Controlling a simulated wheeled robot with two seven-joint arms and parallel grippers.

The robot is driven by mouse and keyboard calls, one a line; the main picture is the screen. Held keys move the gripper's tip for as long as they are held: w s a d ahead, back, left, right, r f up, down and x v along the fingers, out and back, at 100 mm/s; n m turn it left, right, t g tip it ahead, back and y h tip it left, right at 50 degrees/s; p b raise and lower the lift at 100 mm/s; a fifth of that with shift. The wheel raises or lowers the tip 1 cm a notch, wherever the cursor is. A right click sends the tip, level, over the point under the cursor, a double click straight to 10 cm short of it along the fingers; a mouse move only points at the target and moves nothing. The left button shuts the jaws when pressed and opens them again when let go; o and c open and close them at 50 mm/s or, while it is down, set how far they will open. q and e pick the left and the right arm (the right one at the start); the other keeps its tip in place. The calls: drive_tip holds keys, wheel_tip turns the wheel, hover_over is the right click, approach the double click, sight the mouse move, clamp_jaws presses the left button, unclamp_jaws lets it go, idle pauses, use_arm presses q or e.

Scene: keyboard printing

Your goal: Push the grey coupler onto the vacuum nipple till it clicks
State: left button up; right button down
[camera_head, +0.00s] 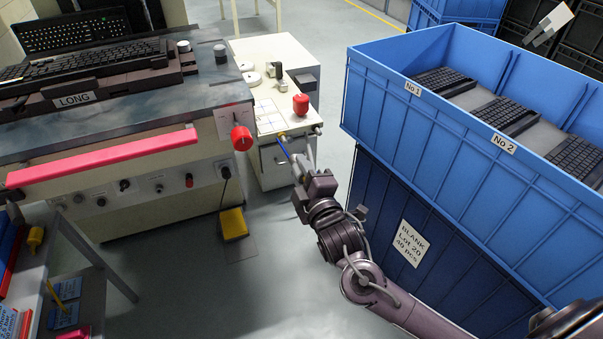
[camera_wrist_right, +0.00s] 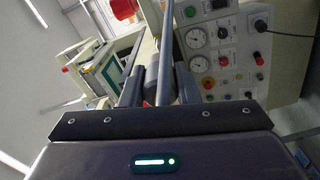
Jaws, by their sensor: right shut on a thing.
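My right gripper (camera_head: 300,164) is in front of the pale cabinet (camera_head: 270,165), low beside its front edge. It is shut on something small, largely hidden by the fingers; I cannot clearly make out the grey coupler. A thin blue line (camera_head: 286,150) runs from the cabinet's front edge down to the gripper. In the wrist view a grey tube-like piece (camera_wrist_right: 166,45) extends upward between the fingers. A small brass-coloured fitting (camera_head: 282,138) sits at the cabinet edge and may be the nipple; I cannot tell whether anything touches it.
A red cap-like object (camera_head: 300,104) stands on the cabinet top. The printing machine with a red knob (camera_head: 241,138) is at left. A blue crate (camera_head: 440,125) of keyboards stands close at right. A yellow pedal (camera_head: 233,223) lies on the floor. Gauges (camera_wrist_right: 196,38) show in the wrist view.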

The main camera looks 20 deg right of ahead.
drive_tip(key=shift+r+p, duration=0.15)
drive_tip(key=shift+p, duration=0.45)
drive_tip(key=w, duration=0.2)
drive_tip(key=shift+w, duration=0.35)
use_arm(q)
drive_tip(key=shift+s+a+r+g, duration=0.2)
drive_tip(key=shift+a+g, duration=0.1)
drive_tip(key=shift+a, duration=0.2)
use_arm(e)
drive_tip(key=shift+w, duration=1.15)
use_arm(q)
drive_tip(key=shift+r, duration=0.15)
drive_tip(key=shift+r, duration=0.25)
drive_tip(key=shift+p, duration=0.35)
drive_tip(key=shift+r+p, duration=0.3)
drive_tip(key=shift+r, duration=0.1)
